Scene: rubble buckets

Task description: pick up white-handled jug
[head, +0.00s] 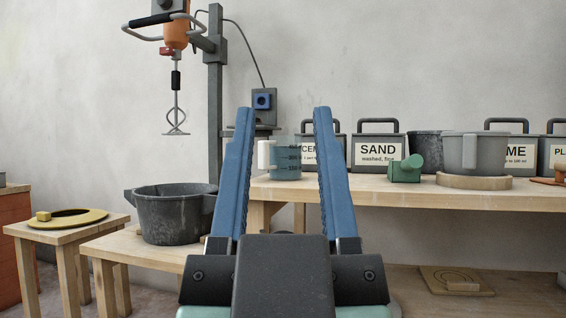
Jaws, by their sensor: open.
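The white-handled jug (286,162) is a bluish, see-through measuring jug with dark graduation marks. It stands near the left end of the long wooden bench, and its white handle (265,154) points left. My gripper (281,112) is open and empty, with two blue fingers reaching up the picture. The jug shows between the two fingers, beyond them, with the left finger close beside the handle in the picture. I cannot tell how far the fingertips are from the jug. The jug's top edge is faint against the bin behind it.
Labelled bins, one reading SAND (378,152), line the back of the bench (400,190). A green object (405,169) and a grey bucket (475,152) on a wooden ring stand to the right. A mixer (175,70) hangs above a black bucket (172,214) at left.

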